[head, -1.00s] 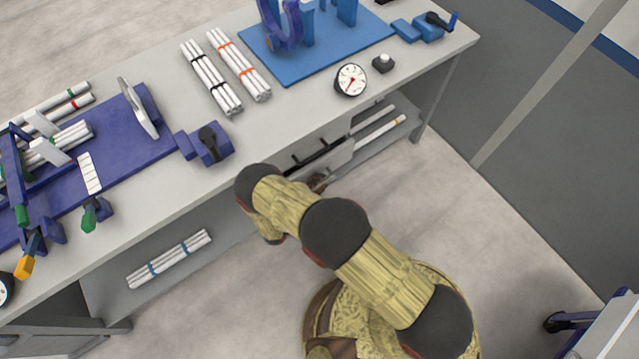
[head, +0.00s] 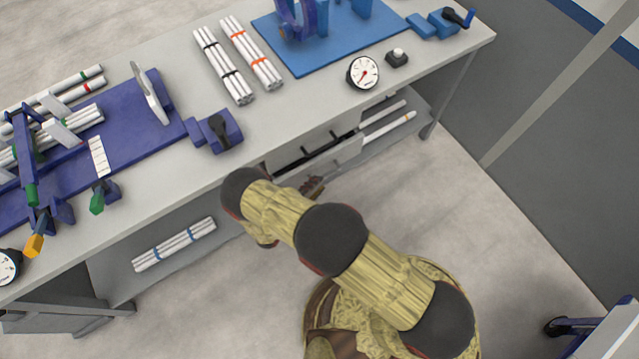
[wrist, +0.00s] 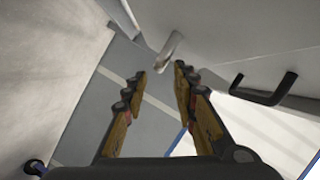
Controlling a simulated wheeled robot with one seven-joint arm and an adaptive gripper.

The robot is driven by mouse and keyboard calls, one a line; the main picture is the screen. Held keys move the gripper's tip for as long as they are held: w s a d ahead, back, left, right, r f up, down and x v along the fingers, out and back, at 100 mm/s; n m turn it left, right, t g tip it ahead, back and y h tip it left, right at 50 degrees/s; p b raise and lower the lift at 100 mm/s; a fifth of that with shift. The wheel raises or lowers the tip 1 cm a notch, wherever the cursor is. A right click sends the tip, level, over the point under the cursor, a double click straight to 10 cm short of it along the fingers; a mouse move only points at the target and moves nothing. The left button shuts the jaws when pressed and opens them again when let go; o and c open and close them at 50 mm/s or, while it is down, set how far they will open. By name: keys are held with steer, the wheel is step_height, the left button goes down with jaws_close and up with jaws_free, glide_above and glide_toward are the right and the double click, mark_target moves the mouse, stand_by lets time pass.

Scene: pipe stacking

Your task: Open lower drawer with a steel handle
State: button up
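The grey drawer unit (head: 346,152) sits under the workbench, partly hidden by the bench top and my arm. Dark bar handles (head: 308,156) show on it in the head view. In the wrist view a short, light metallic handle (wrist: 170,48) stands out from a pale drawer front (wrist: 228,40), just beyond my fingertips. A black bar handle (wrist: 264,90) is to its right. My gripper (wrist: 159,76) is open and empty, its fingers apart and not visibly touching the metallic handle. In the head view my gripper (head: 313,187) is small and partly hidden beside the drawers.
The workbench (head: 300,100) carries pipe bundles, a blue plate (head: 300,62), a purple fixture (head: 150,140) and a dial gauge (head: 363,73). White pipes (head: 388,126) lie on the lower shelf right of the drawers. Bare floor (head: 420,210) is open at the right.

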steer(key=shift+v, duration=1.15)
steer(key=shift+b, duration=0.3)
